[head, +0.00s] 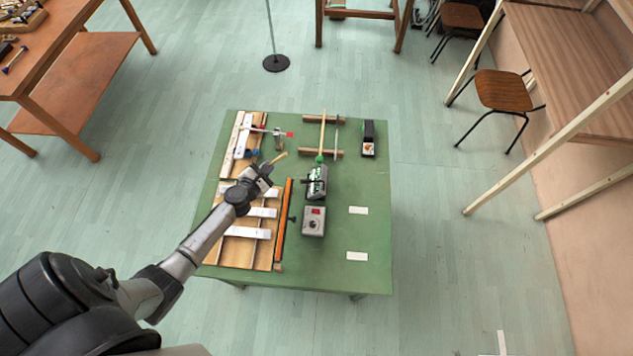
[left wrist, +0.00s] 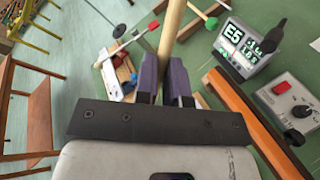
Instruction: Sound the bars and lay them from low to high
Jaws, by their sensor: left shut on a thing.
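My left gripper (head: 268,168) is shut on a pale wooden stick (left wrist: 172,30), held above the green table's left part; the stick's far end is cut off in the left wrist view. Several silvery bars (head: 248,232) lie across a wooden rack (head: 240,252) at the table's left. Two wooden blocks (head: 322,153) carry a thin grey bar (head: 336,135) and a green-headed mallet (head: 320,159). A display box (left wrist: 245,47) reads "E5". A thin stick with a red end (head: 290,134) lies behind my gripper. My right gripper is out of view.
A grey box with a red patch (head: 313,222) and a long orange strip (head: 283,222) lie right of the rack. A black device (head: 368,138) stands at the back right. The table's front right is clear except for two white labels (head: 357,256).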

